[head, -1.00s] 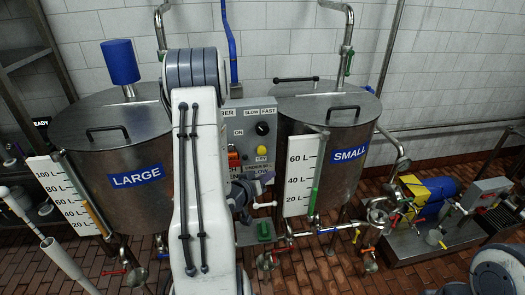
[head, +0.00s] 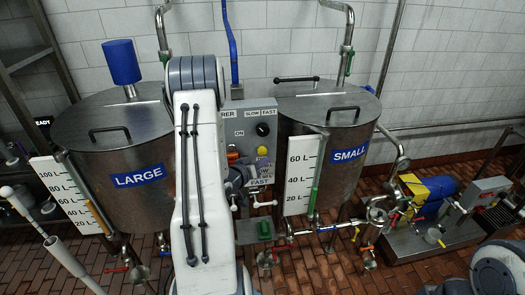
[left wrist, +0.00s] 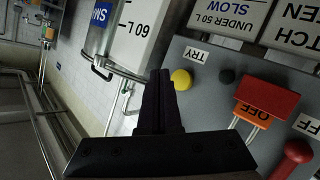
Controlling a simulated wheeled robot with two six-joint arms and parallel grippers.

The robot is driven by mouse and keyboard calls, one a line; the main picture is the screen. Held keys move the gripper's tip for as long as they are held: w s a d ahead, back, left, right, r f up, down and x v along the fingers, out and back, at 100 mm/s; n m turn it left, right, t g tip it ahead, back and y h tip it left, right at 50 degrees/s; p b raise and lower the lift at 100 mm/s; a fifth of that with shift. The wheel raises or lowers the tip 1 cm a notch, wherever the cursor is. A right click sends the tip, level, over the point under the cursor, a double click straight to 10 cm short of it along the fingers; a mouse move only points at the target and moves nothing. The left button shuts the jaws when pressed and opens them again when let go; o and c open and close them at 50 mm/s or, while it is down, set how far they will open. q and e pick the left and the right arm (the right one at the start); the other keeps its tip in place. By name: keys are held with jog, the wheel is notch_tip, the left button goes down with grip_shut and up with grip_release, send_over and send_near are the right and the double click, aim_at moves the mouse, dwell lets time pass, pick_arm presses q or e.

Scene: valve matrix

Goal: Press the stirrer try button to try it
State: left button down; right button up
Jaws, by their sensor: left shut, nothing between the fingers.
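The stirrer control panel (head: 245,125) stands between the two tanks, partly hidden by my left arm. Its yellow try button (head: 262,151) shows below a black knob. In the left wrist view, which is upside down, the yellow button (left wrist: 181,79) sits beside its TRY label (left wrist: 198,57). My left gripper (head: 239,176) is in front of the lower panel, below and left of the button. Its closed, empty fingers (left wrist: 160,74) point toward the panel, with their tips just beside the button in the picture. I see no contact. My right gripper is not in view.
In the wrist view, a red cover with an orange OFF tag (left wrist: 259,106) and a red knob (left wrist: 294,158) are close by. The LARGE tank (head: 125,205) and SMALL tank (head: 340,180) flank the panel. Pipes and valves (head: 375,215) run low on the right.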

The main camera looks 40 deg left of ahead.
aim_at(266, 152)
pick_arm(q)
jog(key=shift+w+a, duration=0.7)
jog(key=shift+a, duration=0.15)
jog(key=shift+w+a, duration=0.1)
dwell(1.5)
jog(key=shift+w+a, duration=0.2)
jog(key=shift+w+a, duration=0.3)
jog(key=shift+a, duration=0.1)
dwell(0.8)
dwell(0.3)
jog(key=shift+s+d, duration=0.6)
jog(key=shift+d, duration=0.1)
jog(key=shift+s+d+b, duration=0.25)
jog(key=shift+s+d, duration=0.55)
jog(key=shift+d, duration=0.2)
jog(key=shift+s+d+b, duration=0.25)
jog(key=shift+s+d, duration=0.55)
jog(key=shift+d, duration=0.15)
